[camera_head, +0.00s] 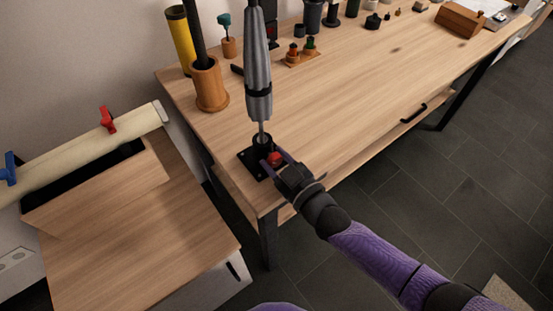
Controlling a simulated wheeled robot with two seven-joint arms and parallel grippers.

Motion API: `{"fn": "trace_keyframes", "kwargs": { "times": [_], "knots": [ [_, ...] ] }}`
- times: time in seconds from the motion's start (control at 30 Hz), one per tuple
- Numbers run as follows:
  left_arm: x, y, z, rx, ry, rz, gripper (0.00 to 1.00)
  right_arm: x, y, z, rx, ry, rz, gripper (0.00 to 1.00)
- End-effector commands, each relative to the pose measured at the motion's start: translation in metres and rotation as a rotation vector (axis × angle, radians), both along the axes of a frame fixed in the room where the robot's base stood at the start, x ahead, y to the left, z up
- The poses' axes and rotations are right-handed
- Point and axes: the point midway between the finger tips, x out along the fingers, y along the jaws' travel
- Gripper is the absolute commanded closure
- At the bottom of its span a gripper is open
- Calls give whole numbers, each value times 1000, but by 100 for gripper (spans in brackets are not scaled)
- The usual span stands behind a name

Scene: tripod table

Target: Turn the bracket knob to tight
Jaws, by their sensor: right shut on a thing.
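A black bracket (247,162) with a square base sits at the near left corner of the wooden table. A closed grey umbrella-like thing (258,75) stands upright with its thin pole in the bracket. The red knob (274,158) is on the bracket's right side. My right gripper (272,162) reaches in from the lower right and is shut on the red knob. Its fingers partly cover the knob, and I cannot tell which way the knob is turned. My left gripper is not in view.
The wooden table (340,95) is clear in its middle. A wooden cup (209,85) with a dark pole stands behind the bracket. Small items line the back edge. A lower wooden cabinet (150,240) with a cream roll (85,145) is at the left.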

Motion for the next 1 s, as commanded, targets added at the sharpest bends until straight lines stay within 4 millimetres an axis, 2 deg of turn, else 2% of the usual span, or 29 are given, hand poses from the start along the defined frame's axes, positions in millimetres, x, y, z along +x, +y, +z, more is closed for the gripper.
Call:
{"fn": "trace_keyframes", "kwargs": {
  "times": [0.6,1.0],
  "knots": [
    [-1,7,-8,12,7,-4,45,-1,1,-2,452,332,-1,100],
    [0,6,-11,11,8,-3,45,-2,2,-1,634,464,-1,100]
  ]
}}
